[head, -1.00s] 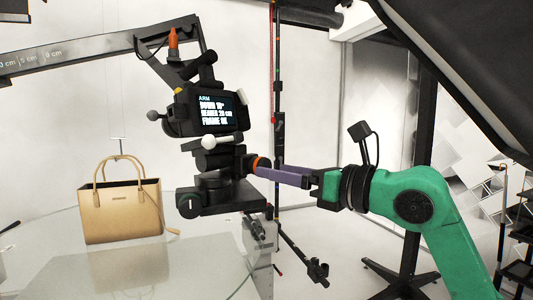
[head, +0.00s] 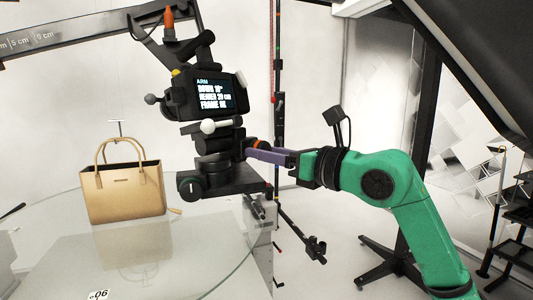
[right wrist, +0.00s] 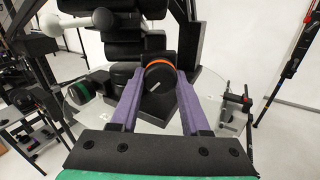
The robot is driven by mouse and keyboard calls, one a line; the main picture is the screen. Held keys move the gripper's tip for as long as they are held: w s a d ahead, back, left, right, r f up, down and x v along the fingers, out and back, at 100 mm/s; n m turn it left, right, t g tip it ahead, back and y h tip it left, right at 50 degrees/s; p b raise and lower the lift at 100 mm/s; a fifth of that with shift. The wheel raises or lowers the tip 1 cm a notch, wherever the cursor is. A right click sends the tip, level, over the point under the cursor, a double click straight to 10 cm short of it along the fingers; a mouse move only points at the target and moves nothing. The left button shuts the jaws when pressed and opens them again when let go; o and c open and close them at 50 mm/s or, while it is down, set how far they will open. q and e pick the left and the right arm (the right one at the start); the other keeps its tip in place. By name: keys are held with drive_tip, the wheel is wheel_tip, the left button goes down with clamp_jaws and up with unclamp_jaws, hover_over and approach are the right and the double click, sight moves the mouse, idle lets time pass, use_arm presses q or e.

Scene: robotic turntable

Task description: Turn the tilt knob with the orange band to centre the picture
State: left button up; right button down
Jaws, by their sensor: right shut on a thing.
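The tilt knob with the orange band (right wrist: 158,75) is on the black camera head in the right wrist view, with a pale mark line on its dark face. A bit of its orange band (head: 261,143) shows in the head view. My right gripper (right wrist: 160,78) has its purple fingers on either side of the knob and is shut on it. In the head view the same right gripper (head: 253,150) reaches in from the right. The camera's screen (head: 215,94) shows white text with ARM, DOWN, NEARER and FRAME lines. My left gripper is out of view.
A tan handbag (head: 124,192) stands on the glass turntable (head: 190,255). A marked beam (head: 60,42) runs to the camera from the upper left. A black stand (head: 400,255) is behind my right arm.

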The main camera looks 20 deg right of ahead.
drive_tip(key=shift+w+d+r+n+b, duration=0.15)
drive_tip(key=shift+n+b, duration=0.45)
drive_tip(key=shift+n, duration=6.75)
drive_tip(key=shift+s+a+r+n+b, duration=0.1)
drive_tip(key=shift+n+b, duration=0.45)
drive_tip(key=shift+n, duration=6.8)
drive_tip(key=shift+c, duration=1.9)
unclamp_jaws()
